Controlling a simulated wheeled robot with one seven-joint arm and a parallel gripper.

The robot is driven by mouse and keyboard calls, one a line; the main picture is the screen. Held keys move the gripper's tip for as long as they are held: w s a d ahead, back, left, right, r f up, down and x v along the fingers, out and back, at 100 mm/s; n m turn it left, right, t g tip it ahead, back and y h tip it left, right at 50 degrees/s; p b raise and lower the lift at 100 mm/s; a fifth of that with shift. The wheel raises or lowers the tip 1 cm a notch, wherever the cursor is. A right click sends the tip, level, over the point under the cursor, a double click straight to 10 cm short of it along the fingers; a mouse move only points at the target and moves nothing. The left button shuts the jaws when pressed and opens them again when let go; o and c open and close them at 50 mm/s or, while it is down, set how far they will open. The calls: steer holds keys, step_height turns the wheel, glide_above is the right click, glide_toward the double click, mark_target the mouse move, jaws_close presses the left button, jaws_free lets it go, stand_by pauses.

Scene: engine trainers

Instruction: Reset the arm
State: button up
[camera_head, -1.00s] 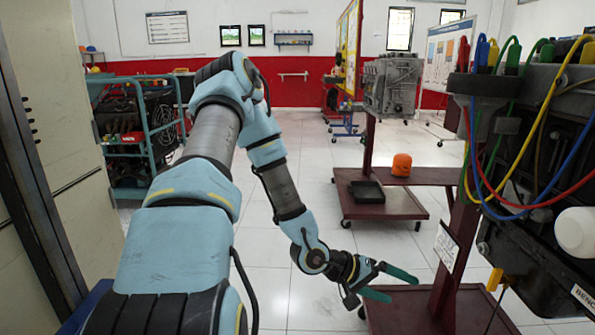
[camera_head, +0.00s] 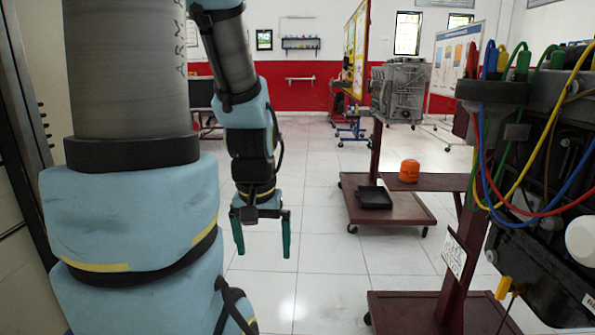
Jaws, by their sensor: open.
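My gripper (camera_head: 262,236) hangs below my raised arm, left of the middle in the head view. Its two green fingers point down and are spread apart, with nothing between them. It is over open floor, apart from the stands. My arm (camera_head: 135,190) fills the left side of the view and hides much of what is behind it.
At right stands an engine trainer (camera_head: 545,215) with coloured cables on a dark red wheeled stand (camera_head: 415,312). Behind it, another dark red cart (camera_head: 405,210) bears a black tray (camera_head: 374,198), an orange cylinder (camera_head: 409,171) and a grey engine (camera_head: 402,90). Tiled floor (camera_head: 320,255) between is clear.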

step_height(320, 180, up, 18)
steer(key=p, duration=1.7)
steer(key=shift+w+r, duration=0.15)
steer(key=shift+r, duration=0.05)
